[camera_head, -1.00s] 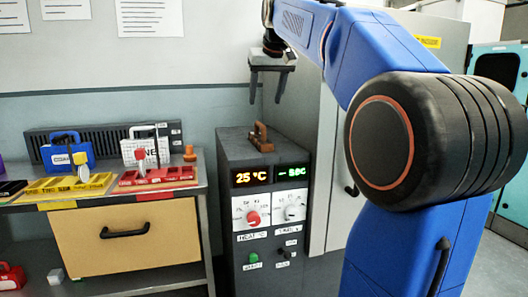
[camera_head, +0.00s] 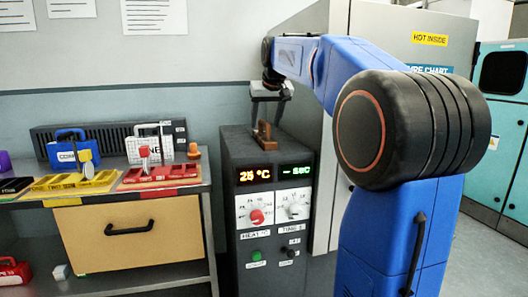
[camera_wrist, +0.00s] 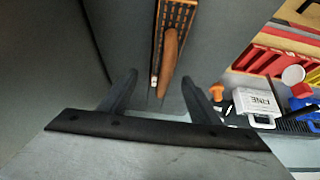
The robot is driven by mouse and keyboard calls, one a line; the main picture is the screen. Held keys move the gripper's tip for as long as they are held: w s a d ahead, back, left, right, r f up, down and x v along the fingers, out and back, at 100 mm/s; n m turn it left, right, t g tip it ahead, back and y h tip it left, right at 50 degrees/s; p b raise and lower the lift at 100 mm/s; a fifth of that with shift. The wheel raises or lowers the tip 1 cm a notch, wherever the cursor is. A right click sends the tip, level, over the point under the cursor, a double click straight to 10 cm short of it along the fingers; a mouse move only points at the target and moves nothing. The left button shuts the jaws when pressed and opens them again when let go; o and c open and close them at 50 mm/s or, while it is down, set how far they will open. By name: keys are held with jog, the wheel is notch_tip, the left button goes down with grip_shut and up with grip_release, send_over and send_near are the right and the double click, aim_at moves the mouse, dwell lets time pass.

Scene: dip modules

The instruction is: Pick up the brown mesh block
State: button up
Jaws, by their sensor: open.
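The brown mesh block (camera_head: 263,136) stands on top of the dark grey control cabinet (camera_head: 235,146), with its curved brown handle upright. In the wrist view the block (camera_wrist: 178,15) shows its mesh side and handle at the top centre, its far end cut off by the frame edge. My gripper (camera_head: 268,106) is just above the block in the head view. In the wrist view the gripper's two fingers (camera_wrist: 159,80) are spread apart and empty, with the block's near end a little beyond the fingertips. I cannot tell the exact height gap.
The cabinet front has lit displays and knobs (camera_head: 257,216). To its left, a bench holds a red tray (camera_head: 160,174), a yellow tray (camera_head: 72,182), a blue case (camera_head: 68,150) and a white case. A tall grey cabinet stands close on the right.

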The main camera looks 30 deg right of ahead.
aim_at(263, 134)
jog(key=shift+a+x, duration=0.15)
jog(key=shift+x, duration=1.15)
jog(key=shift+a+x, duration=0.15)
jog(key=shift+x, duration=1.15)
grip_shut()
